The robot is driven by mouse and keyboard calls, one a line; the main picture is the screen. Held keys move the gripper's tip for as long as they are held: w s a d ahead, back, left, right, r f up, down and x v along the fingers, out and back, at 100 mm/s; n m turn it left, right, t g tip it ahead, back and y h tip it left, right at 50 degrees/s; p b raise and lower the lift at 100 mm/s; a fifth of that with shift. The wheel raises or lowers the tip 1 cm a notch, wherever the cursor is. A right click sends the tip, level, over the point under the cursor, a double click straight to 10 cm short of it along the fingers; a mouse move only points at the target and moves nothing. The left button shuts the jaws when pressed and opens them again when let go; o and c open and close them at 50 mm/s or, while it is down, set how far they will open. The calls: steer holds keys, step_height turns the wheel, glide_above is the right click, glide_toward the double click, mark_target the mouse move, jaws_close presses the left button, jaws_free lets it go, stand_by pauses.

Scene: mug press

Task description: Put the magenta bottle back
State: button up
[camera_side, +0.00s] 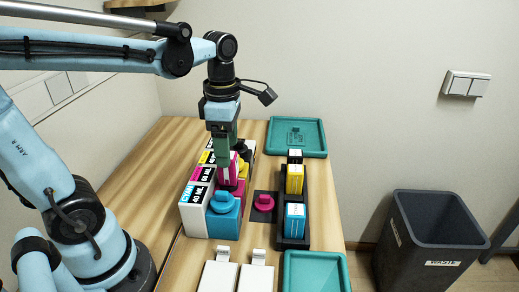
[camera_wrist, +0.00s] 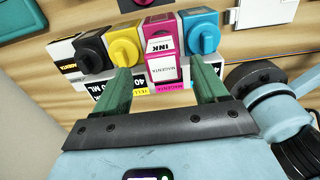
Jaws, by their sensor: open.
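The magenta bottle (camera_wrist: 166,52) stands in the row between the yellow bottle (camera_wrist: 125,45) and the cyan bottle (camera_wrist: 200,33) in the wrist view. Its pale label faces me. In the side view the magenta bottle (camera_side: 231,172) is below my gripper and partly covered by it. My gripper (camera_wrist: 163,72) is open, with one green finger on either side of the bottle. In the side view my gripper (camera_side: 222,160) points down at the row. I cannot tell whether the fingers touch the bottle or whether it is fully seated.
The white labelled rack (camera_side: 194,208) holds the row. A magenta knob-like piece (camera_side: 263,202) lies on a dark pad to its right. A black holder with a yellow box (camera_side: 294,180) and a blue box (camera_side: 294,220) stands farther right. Teal trays (camera_side: 320,152) and a waste bin (camera_side: 436,232) are clear of my gripper.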

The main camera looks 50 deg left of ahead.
mark_target(228, 171)
steer(key=shift+s+d+f, duration=0.1)
steer(key=shift+s+f, duration=0.05)
steer(key=shift+f, duration=2.65)
steer(key=c, duration=1.3)
steer(key=shift+o, duration=0.2)
steer(key=shift+r, duration=0.15)
